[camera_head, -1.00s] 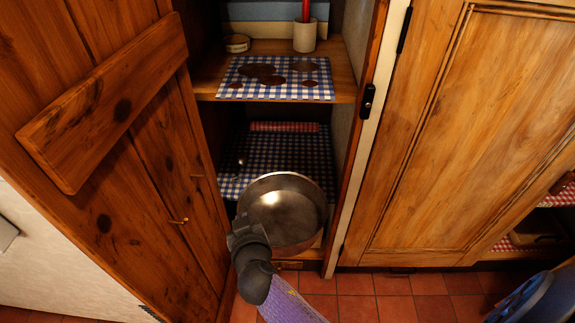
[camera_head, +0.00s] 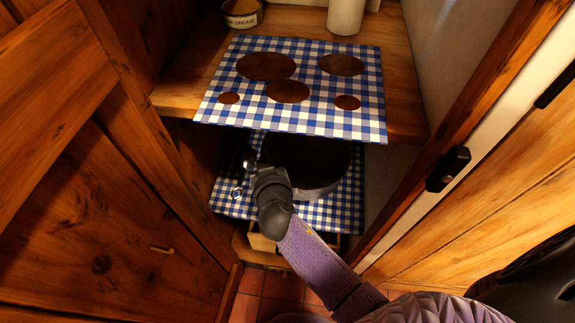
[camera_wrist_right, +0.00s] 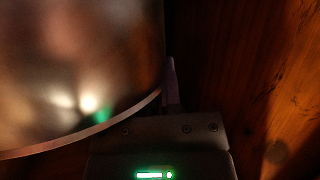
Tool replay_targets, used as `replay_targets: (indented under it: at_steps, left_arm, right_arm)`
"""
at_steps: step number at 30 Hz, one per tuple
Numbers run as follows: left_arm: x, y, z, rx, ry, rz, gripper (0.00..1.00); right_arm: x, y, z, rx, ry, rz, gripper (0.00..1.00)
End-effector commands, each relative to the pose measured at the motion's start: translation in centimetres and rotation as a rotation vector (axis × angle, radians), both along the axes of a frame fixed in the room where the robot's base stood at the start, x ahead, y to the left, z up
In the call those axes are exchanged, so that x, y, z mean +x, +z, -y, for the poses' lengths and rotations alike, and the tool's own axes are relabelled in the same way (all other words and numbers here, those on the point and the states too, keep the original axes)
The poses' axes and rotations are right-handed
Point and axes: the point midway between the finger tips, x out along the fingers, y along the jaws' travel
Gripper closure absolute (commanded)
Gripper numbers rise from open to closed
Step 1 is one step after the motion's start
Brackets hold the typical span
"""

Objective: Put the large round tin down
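The large round tin (camera_head: 322,190) is a wide metal vessel in the lower compartment of the cupboard, over a blue-checked cloth (camera_head: 349,212). The upper shelf hides its far part, and its inside is dark. I cannot tell whether its base touches the cloth. My right gripper (camera_head: 256,167) is at the tin's near left side, shut on its edge. In the right wrist view the tin's shiny wall (camera_wrist_right: 75,75) fills the left, with one finger close against it. My left gripper is not in view.
Just above, the upper shelf (camera_head: 404,112) carries a checked cloth with several dark round patches, a small labelled tin (camera_head: 242,20) and a pale cup (camera_head: 345,14). An open wooden door (camera_head: 130,215) stands left; the cupboard's frame with a black latch (camera_head: 447,169) is right.

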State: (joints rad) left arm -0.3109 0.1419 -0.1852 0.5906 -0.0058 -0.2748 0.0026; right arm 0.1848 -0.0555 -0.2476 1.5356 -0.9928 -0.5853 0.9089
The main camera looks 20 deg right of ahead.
Motion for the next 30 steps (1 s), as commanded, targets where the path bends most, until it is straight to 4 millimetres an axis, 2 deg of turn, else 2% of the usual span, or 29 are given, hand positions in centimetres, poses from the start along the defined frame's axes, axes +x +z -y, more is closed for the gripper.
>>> replay_targets:
  at_steps: [1,5,10,16,20,26,30]
  left_arm:
    - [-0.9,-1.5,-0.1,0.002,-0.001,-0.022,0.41]
    - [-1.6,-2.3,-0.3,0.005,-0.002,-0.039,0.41]
    - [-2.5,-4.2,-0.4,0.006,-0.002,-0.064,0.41]
    - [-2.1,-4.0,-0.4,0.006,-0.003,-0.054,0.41]
    - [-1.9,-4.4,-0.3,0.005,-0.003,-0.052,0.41]
    - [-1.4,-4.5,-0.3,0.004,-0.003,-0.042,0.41]
    - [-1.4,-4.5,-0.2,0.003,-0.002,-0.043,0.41]
  right_arm:
    - [-0.1,-2.3,0.0,-0.003,0.001,-0.008,1.00]
    - [0.0,-3.8,0.0,-0.003,0.000,-0.005,1.00]
    - [-0.1,-7.0,0.0,-0.003,0.000,-0.007,1.00]
    - [0.0,-6.4,0.0,-0.002,0.000,0.002,1.00]
    - [0.0,-6.9,0.0,0.000,-0.001,0.000,1.00]
    - [0.0,-6.8,0.0,-0.001,-0.001,0.001,0.61]
    - [0.0,-6.8,0.0,-0.001,-0.001,0.001,0.61]
